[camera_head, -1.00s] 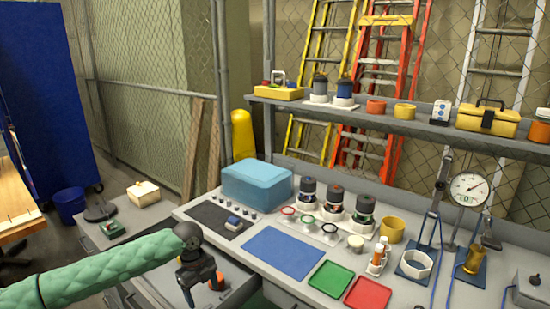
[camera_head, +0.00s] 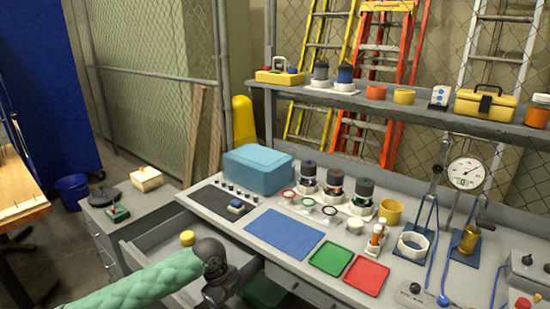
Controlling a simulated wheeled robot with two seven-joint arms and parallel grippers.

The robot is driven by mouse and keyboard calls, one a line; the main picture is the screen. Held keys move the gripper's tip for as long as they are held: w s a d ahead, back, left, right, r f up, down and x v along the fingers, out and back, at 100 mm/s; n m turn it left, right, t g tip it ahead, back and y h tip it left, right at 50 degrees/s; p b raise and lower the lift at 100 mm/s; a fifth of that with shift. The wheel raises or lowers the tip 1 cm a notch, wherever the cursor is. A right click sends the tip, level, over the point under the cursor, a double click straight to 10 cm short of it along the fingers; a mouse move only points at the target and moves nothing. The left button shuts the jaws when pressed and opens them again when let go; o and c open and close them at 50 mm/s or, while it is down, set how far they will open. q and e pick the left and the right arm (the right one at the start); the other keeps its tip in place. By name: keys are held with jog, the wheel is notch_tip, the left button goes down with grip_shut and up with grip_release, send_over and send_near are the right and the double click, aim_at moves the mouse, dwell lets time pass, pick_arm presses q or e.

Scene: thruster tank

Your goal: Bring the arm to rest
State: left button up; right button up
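My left arm, in a green quilted sleeve, comes in from the lower left in the head view. Its dark wrist and gripper (camera_head: 220,288) are over the open drawer (camera_head: 165,240) at the front of the bench. The fingers are cut off or hidden at the bottom edge, so I cannot tell whether they are open or shut. My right gripper is not in view.
The bench carries a blue mat (camera_head: 284,243), a green tray (camera_head: 331,258), a red tray (camera_head: 366,276), a blue tank (camera_head: 258,170) and several thrusters (camera_head: 335,188). A yellow round piece (camera_head: 187,238) shows at the open drawer. A dial gauge (camera_head: 466,173) stands at the right.

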pick_arm(q)
jog(key=s+d+f+n+t+h, duration=0.1)
jog(key=s+d+f+n, duration=0.1)
jog(key=s+d+n, duration=0.3)
jog(key=s+d+f+n+t+h, duration=0.1)
jog(key=s+d+f+n+t, duration=0.15)
jog(key=s, duration=0.55)
jog(key=s+a+f+n+y, duration=0.2)
jog(key=s+a+n+y, duration=0.2)
jog(key=s+a+n, duration=1.15)
jog(key=s+d+f+g, duration=0.1)
jog(key=s+d+f, duration=0.1)
jog(key=f, duration=0.9)
jog(key=s+d+f+m, duration=0.1)
jog(key=s+d+f, duration=0.1)
jog(key=f, duration=1)
jog(key=shift+d+g+h, duration=0.3)
jog(key=shift+d+g, duration=0.05)
jog(key=shift+d, duration=0.25)
jog(key=shift+s, duration=0.1)
